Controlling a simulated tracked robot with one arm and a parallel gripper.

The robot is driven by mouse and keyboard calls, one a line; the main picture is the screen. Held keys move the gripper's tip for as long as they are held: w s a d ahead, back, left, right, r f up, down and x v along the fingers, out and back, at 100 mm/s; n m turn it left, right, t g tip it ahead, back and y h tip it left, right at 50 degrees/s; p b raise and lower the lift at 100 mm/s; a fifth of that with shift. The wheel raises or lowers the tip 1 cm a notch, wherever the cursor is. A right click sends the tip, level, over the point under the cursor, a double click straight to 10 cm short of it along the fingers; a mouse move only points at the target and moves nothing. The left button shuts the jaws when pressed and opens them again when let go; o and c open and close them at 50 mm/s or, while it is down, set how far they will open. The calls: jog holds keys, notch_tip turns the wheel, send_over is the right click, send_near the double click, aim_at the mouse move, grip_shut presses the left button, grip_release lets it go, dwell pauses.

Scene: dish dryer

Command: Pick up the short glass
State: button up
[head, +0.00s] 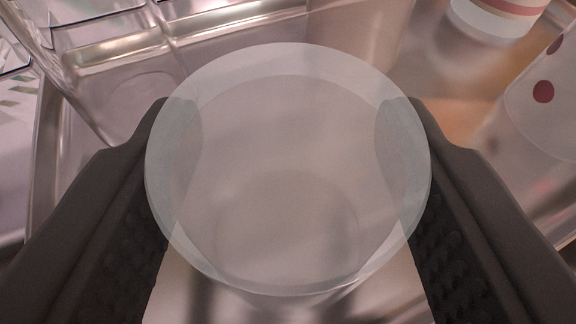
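The short glass (285,150) is a clear round glass in the middle of the head view, with its wide rim towards me and its smaller base (287,225) showing through it. My gripper (288,115) has its two dark fingers spread to the left and right of the glass. Both fingertips overlap the sides of the glass and show faintly through its rim. I cannot tell whether the finger pads press on the glass or stand just clear of it. I also cannot tell whether the glass rests on the surface below.
A large clear container (110,85) stands close behind the left finger. At the right is a pale cup with red dots (548,110), close to the right finger. A white cup with coloured bands (497,17) stands at the top right. The surface below looks shiny.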

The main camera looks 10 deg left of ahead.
aim_at(288, 159)
jog(key=shift+r, duration=0.15)
jog(key=shift+r+p, duration=0.65)
jog(key=shift+r, duration=0.95)
jog(key=shift+s+r, duration=0.15)
jog(key=shift+s, duration=0.05)
jog(key=s+d+r+p, duration=0.1)
jog(key=s+d+p, duration=0.1)
jog(key=s, duration=1.3)
jog(key=shift+s, duration=0.25)
jog(key=shift+r, duration=0.1)
